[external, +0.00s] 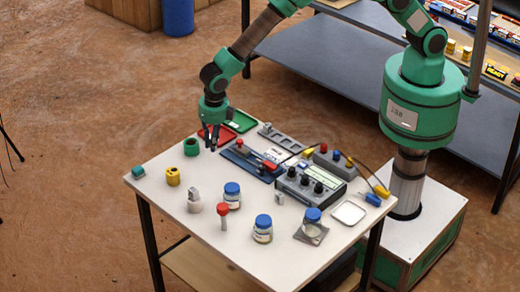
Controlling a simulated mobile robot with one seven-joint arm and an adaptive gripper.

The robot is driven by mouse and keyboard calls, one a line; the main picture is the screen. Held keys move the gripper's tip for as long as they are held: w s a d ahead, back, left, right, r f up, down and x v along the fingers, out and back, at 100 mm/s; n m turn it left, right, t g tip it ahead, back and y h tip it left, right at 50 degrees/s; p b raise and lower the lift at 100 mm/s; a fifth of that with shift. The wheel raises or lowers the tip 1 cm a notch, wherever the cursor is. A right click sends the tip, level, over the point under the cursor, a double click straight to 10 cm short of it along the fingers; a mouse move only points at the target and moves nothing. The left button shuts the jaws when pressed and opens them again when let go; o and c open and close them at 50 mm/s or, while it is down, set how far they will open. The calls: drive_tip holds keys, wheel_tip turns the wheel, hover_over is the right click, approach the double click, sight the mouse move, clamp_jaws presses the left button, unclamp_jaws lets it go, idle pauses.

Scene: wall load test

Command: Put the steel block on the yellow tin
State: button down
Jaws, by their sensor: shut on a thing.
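My gripper (210,138) points down above the far left part of the white table, just right of a green ring-like tin (191,147). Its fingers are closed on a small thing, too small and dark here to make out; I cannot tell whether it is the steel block. The yellow tin (172,176) stands upright near the table's left edge, below and left of my gripper and apart from it. Its top looks clear. A small grey block (279,198) stands near the table's middle, and another grey piece (193,191) sits on a pale round base.
Blue-lidded jars (263,229) and a red-topped piece (222,216) stand toward the front. A meter box with knobs (308,187), a blue tray (248,163) and red and green trays (240,121) fill the middle and back. A teal block (138,172) marks the left corner.

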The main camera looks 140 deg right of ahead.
hover_over(171, 171)
drive_tip(key=shift+w+a+f, duration=0.15)
drive_tip(key=shift+a+f, duration=0.05)
drive_tip(key=shift+f, duration=0.55)
idle(0.4)
drive_tip(key=shift+f+b, duration=0.3)
drive_tip(key=shift+f, duration=1.45)
drive_tip(key=shift+f, duration=0.1)
drive_tip(key=c, duration=2.1)
unclamp_jaws()
drive_tip(key=o, duration=0.4)
drive_tip(key=shift+c, duration=0.2)
